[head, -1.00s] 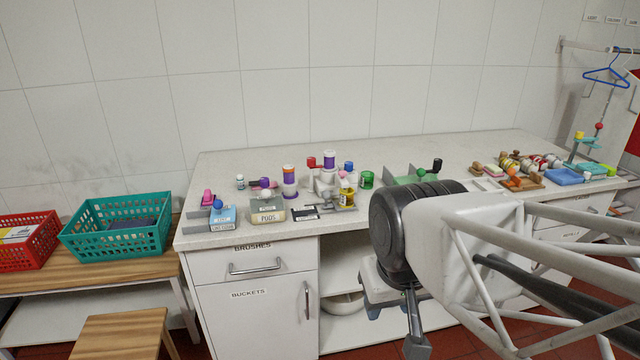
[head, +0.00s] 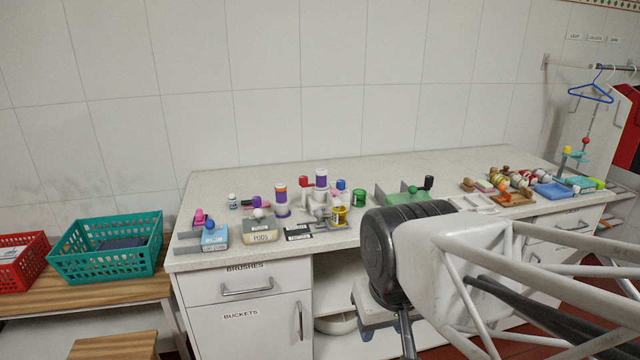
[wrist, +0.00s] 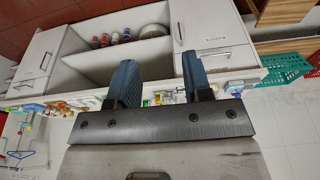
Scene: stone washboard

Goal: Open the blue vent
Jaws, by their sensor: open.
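No part marked as a vent can be read. Blue parts on the counter include a small blue cap (head: 341,185) on a white fitting (head: 318,205) in the middle, and a light-blue box (head: 214,238) with a blue ball (head: 210,224) at the left end. I cannot tell which is the blue vent. My gripper (head: 376,334) hangs in front of the counter, below its top and apart from these things, partly hidden by my arm. In the wrist view its two blue fingers (wrist: 159,58) are spread with nothing between them.
The counter (head: 440,165) carries a grey PODS box (head: 261,232), a green block (head: 408,197) and several small items at right. Teal (head: 105,262) and red (head: 20,262) baskets stand on a wooden bench at left.

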